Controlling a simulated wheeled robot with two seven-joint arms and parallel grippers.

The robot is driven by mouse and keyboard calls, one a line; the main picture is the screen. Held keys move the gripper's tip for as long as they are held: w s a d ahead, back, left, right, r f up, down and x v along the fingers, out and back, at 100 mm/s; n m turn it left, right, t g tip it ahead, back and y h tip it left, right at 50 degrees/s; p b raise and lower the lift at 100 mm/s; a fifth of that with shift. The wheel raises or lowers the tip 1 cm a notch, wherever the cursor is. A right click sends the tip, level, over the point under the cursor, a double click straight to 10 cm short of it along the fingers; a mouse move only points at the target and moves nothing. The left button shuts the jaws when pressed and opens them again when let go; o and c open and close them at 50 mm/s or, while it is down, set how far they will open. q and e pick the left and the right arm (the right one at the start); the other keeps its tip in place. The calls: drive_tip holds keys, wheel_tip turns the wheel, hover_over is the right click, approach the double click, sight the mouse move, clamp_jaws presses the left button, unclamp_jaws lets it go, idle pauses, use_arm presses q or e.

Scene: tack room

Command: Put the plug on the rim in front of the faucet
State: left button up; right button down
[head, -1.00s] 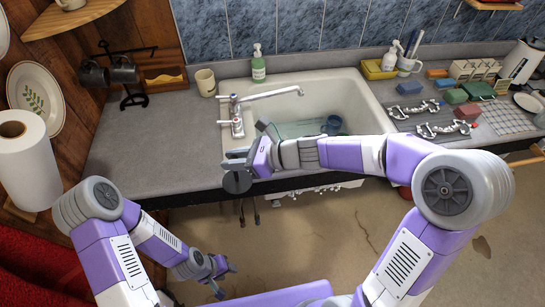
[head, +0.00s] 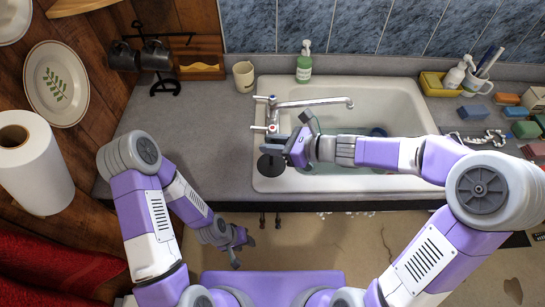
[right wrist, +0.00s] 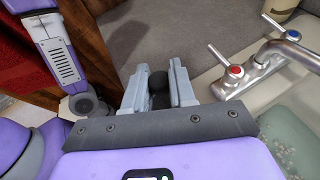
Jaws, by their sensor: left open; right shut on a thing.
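The dark round plug (head: 271,165) is held in my right gripper (head: 287,153), over the left rim of the white sink (head: 262,183). It is just nearer than the faucet (head: 272,117) in the head view. I cannot tell if it touches the rim. In the right wrist view the plug's dark knob (right wrist: 158,82) sits between the shut fingers. The chrome faucet (right wrist: 268,55), with red and blue handle caps, stands to their right. My left gripper (head: 243,245) is open and empty, low in front of the counter.
Water and sunken things lie in the basin, partly hidden by my right arm. Bits, sponges and a yellow caddy (head: 440,84) crowd the right counter. The left counter (head: 205,120) is clear.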

sight(272, 163)
drive_tip(key=shift+f+b, duration=0.7)
drive_tip(key=shift+f, duration=1.7)
drive_tip(key=shift+f, duration=0.15)
drive_tip(key=c, duration=1.4)
unclamp_jaws()
drive_tip(key=shift+f, duration=0.1)
drive_tip(key=o, duration=0.5)
drive_tip(key=shift+w, duration=0.1)
